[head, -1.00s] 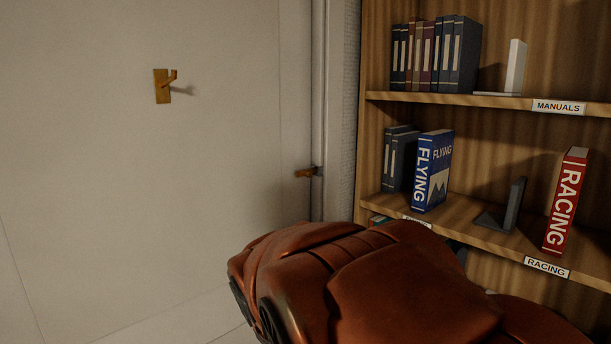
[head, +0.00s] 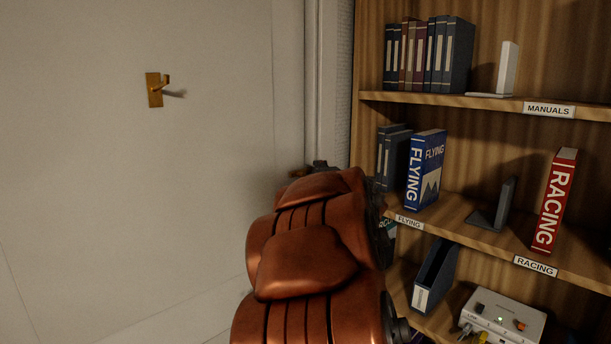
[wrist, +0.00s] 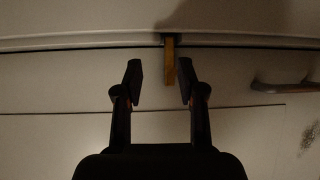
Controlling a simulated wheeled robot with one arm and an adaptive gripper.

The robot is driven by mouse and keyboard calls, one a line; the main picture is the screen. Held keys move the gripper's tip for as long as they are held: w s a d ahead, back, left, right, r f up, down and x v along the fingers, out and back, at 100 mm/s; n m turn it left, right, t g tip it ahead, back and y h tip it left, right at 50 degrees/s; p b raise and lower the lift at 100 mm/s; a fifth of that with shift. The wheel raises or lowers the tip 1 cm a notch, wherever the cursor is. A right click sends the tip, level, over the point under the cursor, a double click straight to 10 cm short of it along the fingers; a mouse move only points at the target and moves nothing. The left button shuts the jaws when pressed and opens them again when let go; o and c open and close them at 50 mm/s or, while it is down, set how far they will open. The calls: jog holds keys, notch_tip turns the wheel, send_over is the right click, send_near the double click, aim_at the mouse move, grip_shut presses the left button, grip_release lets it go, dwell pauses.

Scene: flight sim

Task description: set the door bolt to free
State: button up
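The door bolt shows in the wrist view as a narrow yellow-brown tab (wrist: 170,62) at the seam of the pale door (wrist: 60,78). In the head view only a small brown bit of it (head: 297,172) shows past my arm at the door's edge. My gripper (wrist: 160,76) is open and empty in the wrist view. The tab's lower end lies between the two fingertips in the picture, closer to the right finger. I cannot tell whether it touches. In the head view my arm hides most of the gripper and the bolt.
A brass hook (head: 155,90) sits on the door (head: 100,180). A wooden bookshelf (head: 470,101) with binders and books stands at the right, close to my arm. A grey-white box (head: 503,316) is on its lower shelf. In the wrist view a dark handle (wrist: 284,87) is at the right.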

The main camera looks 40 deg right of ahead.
jog(key=shift+w+d+f+n+t+y+p, duration=0.15)
jog(key=shift+w+f+n+t+y+p, duration=0.2)
jog(key=shift+w+n+t+y+p, duration=1)
jog(key=shift+w+d+f+n+g+y+b, duration=0.15)
jog(key=shift+w+f+n+y, duration=0.45)
jog(key=shift+n+y, duration=1.7)
jog(key=shift+w+d+f+n+t+y+p, duration=0.15)
jog(key=shift+w+n+t+y+p, duration=0.75)
jog(key=shift+n, duration=1.85)
jog(key=shift+w, duration=0.3)
grip_shut()
